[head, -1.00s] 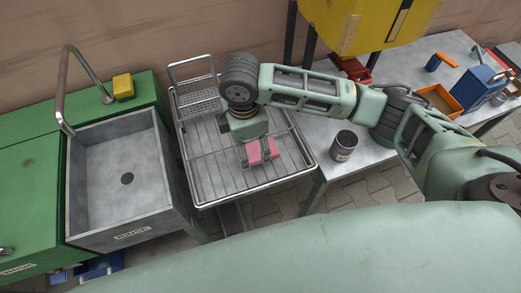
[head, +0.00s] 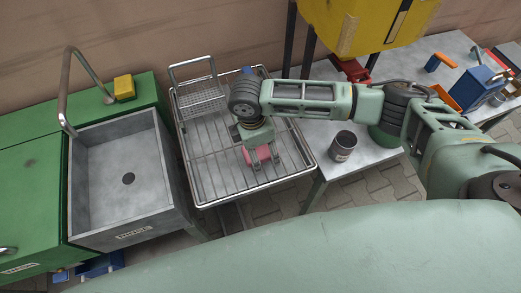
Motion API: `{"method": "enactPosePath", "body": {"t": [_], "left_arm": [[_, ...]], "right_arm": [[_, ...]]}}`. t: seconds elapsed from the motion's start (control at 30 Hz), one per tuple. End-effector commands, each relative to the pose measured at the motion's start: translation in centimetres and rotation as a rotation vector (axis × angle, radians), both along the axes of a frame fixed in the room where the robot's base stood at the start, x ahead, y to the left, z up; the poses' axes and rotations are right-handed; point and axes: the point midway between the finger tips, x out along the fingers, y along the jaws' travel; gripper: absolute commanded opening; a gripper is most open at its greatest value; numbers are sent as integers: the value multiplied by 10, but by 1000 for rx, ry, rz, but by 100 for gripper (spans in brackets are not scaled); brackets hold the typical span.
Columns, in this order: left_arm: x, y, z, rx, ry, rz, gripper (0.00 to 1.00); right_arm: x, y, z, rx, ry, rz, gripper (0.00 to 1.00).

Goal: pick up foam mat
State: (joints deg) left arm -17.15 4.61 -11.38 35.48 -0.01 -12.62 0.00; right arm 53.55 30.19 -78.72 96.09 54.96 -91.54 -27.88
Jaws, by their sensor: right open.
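A pink piece (head: 260,153), which I take to be the foam mat, lies on or just above the wire rack (head: 206,170). My right gripper (head: 265,163) points down over it with its jaws open. The fingers and gripper body cover part of the pink piece. I cannot tell whether the fingers touch it. My left gripper is not in view.
A grey sink (head: 120,185) with a curved tap stands left of the rack, with a yellow sponge-like block (head: 124,87) behind it. A dark can (head: 343,146) stands on the grey table to the right. A yellow box (head: 365,25) hangs above.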

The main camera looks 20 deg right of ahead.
Motion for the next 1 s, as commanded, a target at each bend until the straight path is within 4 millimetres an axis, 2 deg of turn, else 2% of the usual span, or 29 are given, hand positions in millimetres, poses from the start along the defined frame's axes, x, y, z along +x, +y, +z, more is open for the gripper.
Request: {"method": "enactPosePath", "body": {"t": [0.13,0.63,1.0], "left_arm": [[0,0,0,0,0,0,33],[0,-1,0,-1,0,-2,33],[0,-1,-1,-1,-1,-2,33]], "right_arm": [[0,0,0,0,0,0,70],[0,0,1,0,-1,0,27],[1,1,8,1,-3,-1,27]]}}
